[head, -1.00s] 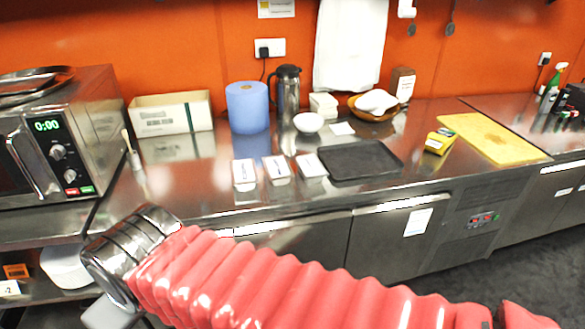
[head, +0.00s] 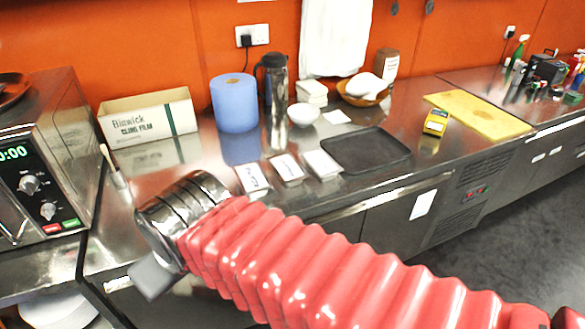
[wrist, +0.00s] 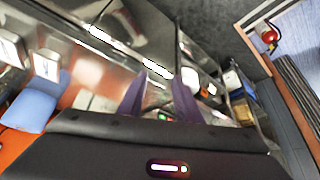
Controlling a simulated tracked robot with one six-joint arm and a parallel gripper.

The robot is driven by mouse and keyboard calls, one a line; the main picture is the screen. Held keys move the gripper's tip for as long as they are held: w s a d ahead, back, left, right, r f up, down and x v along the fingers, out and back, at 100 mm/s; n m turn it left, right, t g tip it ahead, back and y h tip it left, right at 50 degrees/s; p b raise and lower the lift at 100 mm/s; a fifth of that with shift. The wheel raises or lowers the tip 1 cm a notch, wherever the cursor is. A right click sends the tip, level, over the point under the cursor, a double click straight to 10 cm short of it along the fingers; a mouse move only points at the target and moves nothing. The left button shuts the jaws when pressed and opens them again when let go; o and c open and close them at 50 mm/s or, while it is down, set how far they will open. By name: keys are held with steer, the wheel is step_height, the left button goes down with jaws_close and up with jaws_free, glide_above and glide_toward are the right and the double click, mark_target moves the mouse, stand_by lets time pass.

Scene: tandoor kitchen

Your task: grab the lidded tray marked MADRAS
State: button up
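Three small lidded trays with white tops stand in a row on the steel counter: the left one (head: 252,178), the middle one (head: 287,168) and the right one (head: 322,164). Each has dark lettering, too small and blurred for me to tell which says MADRAS. Two white-topped trays also show at the left of the wrist view, one at the edge (wrist: 10,48) and one beside it (wrist: 45,66). My gripper (wrist: 160,75) has its two fingers apart with nothing between them, away from the trays.
A black tray (head: 366,150) lies right of the lidded trays. Behind them stand a blue paper roll (head: 235,103), a steel flask (head: 274,85) and a white bowl (head: 303,114). A cling film box (head: 148,118) and a microwave (head: 45,160) are at left. The counter's front edge (head: 380,192) runs below.

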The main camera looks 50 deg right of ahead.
steer(key=shift+w, duration=0.25)
steer(key=shift+o, duration=0.2)
